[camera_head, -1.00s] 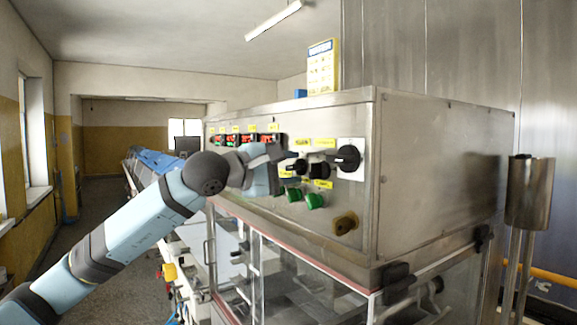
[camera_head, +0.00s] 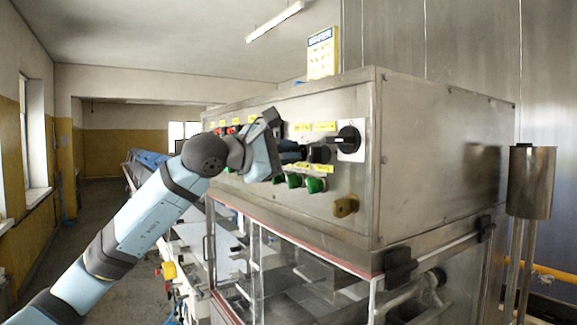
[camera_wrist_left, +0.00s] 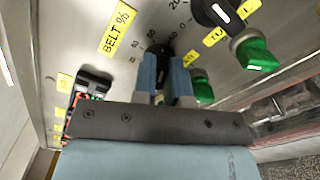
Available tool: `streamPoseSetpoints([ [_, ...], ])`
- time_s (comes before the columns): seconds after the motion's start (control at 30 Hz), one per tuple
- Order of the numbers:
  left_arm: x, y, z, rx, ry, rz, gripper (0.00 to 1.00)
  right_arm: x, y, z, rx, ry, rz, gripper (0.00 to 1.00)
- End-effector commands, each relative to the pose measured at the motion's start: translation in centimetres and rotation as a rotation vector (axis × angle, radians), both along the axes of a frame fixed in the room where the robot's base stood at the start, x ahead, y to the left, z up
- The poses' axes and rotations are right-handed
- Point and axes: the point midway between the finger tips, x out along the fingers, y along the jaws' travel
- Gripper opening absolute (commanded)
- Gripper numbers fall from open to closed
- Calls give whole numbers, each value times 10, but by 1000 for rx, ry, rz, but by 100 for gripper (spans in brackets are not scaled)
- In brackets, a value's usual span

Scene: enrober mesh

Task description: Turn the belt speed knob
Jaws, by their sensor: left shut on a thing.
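The belt speed knob (camera_wrist_left: 157,52) is a dark round knob beside the yellow "BELT %" label (camera_wrist_left: 117,28) and printed scale numbers. My left gripper (camera_wrist_left: 165,68) has its two blue-grey fingers on either side of this knob, shut on it. The fingers hide part of the knob. In the head view my left gripper (camera_head: 292,152) reaches the front of the steel control panel (camera_head: 331,110) from the left, and it covers the knob there. My right gripper is in neither view.
Close right of the gripper are a black knob (camera_head: 319,154) and a larger black switch on a white plate (camera_head: 348,140). Green knobs (camera_head: 316,185) sit just below. A brown knob (camera_head: 345,206) is lower right. Red displays (camera_head: 229,130) lie left along the panel.

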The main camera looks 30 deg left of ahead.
Motion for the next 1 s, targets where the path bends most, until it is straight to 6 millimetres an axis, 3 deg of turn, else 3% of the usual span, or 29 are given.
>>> streamPoseSetpoints([
  [0.1,0,-1,-4,-89,34,-2,0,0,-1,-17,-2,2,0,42],
  [0.4,0,0,-1,-277,114,-1,0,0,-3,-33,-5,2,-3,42],
  [1.0,1,1,1,-395,166,0,0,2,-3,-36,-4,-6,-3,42],
])
